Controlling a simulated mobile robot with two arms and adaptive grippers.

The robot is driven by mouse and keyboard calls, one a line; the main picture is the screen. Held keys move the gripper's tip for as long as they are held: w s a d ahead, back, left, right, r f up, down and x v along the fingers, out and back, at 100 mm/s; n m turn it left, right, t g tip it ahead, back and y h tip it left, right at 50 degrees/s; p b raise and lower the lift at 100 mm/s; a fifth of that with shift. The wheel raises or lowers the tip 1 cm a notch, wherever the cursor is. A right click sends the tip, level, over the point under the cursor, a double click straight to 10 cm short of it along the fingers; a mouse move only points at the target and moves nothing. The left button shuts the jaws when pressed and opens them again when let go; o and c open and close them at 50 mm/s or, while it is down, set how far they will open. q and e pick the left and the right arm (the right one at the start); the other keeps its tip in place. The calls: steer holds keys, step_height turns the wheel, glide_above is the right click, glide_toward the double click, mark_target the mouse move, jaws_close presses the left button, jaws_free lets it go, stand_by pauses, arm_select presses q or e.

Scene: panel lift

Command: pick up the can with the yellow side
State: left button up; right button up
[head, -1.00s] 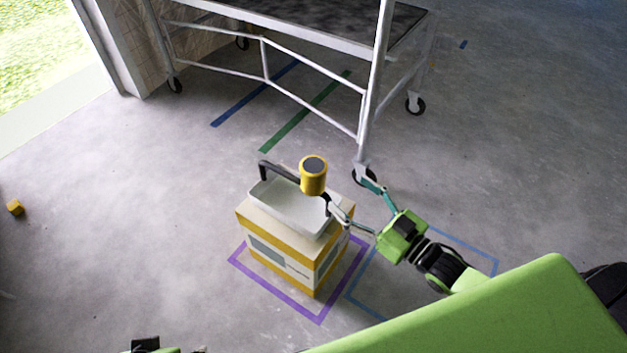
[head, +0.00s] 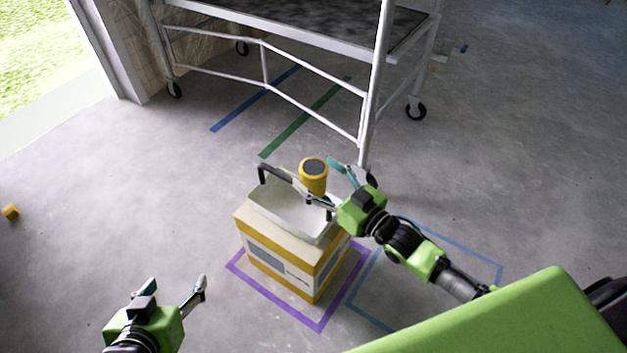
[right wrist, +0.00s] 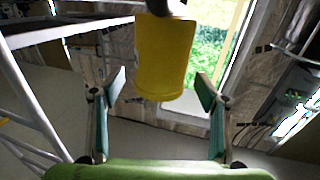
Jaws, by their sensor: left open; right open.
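The can (head: 313,178) is a yellow cylinder with a dark round top, seen over the white tray-like top of a box in the head view. It also shows in the right wrist view (right wrist: 164,55), upright and centred between the fingers. My right gripper (head: 315,175) is open, its fingertips on either side of the can, with gaps visible in the right wrist view (right wrist: 162,86). My left gripper (head: 176,284) is open and empty at the lower left, over bare floor.
The yellow-and-white box (head: 280,258) with a dark handle (head: 272,171) stands on the floor inside a purple taped outline (head: 321,327). A wheeled white metal frame (head: 373,100) stands close behind. A small yellow block (head: 11,211) lies far left.

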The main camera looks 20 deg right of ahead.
steer(key=shift+x, duration=0.8)
steer(key=c, duration=1.4)
arm_select(q)
steer(key=shift+w+d+r+t, duration=0.2)
steer(key=shift+w+r+t, duration=0.1)
steer(key=shift+w+r, duration=0.15)
steer(key=shift+w+d+r+t, duration=0.15)
steer(key=shift+w+r+t, duration=0.15)
steer(key=shift+w+r, duration=0.15)
arm_select(e)
steer(key=shift+r, duration=0.1)
steer(key=shift+c, duration=0.8)
arm_select(q)
steer(key=shift+s+f, duration=0.1)
arm_select(e)
steer(key=shift+r, duration=0.2)
